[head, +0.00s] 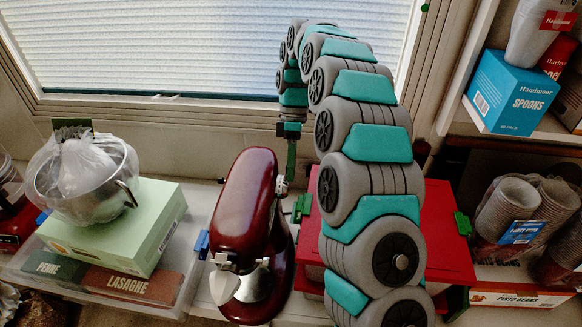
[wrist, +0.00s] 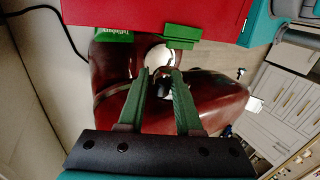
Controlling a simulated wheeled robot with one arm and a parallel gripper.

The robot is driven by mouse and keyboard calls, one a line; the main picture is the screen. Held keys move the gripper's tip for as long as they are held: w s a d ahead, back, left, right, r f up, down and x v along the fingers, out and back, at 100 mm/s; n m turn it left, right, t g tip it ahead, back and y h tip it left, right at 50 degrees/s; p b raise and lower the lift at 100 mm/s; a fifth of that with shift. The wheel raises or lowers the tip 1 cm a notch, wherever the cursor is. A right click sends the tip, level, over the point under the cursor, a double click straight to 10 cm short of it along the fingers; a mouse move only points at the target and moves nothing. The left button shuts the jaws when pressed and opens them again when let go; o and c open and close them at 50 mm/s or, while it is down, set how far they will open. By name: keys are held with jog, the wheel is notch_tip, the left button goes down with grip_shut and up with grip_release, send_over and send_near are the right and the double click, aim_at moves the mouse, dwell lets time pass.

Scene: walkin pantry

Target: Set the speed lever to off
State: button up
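The dark red stand mixer (head: 245,205) stands on the counter, its head pointing toward the camera. It also fills the middle of the wrist view (wrist: 215,100). My gripper (head: 291,172) hangs beside the mixer's far right side. In the wrist view my gripper's two green fingers (wrist: 161,72) are apart, with their tips over a round silvery part (wrist: 159,54) of the mixer. A small dark piece (wrist: 163,86) shows between the fingers and may be the speed lever. I cannot tell whether the fingers touch it, nor its setting.
A red box (head: 440,235) with green clips stands right of the mixer, partly behind my arm. Left are a pale green box (head: 125,228) and a bagged metal bowl (head: 85,185). Shelves with a blue spoons box (head: 512,95) and stacked cups (head: 510,210) are at right.

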jog(key=shift+o, duration=1.3)
jog(key=shift+r, duration=0.1)
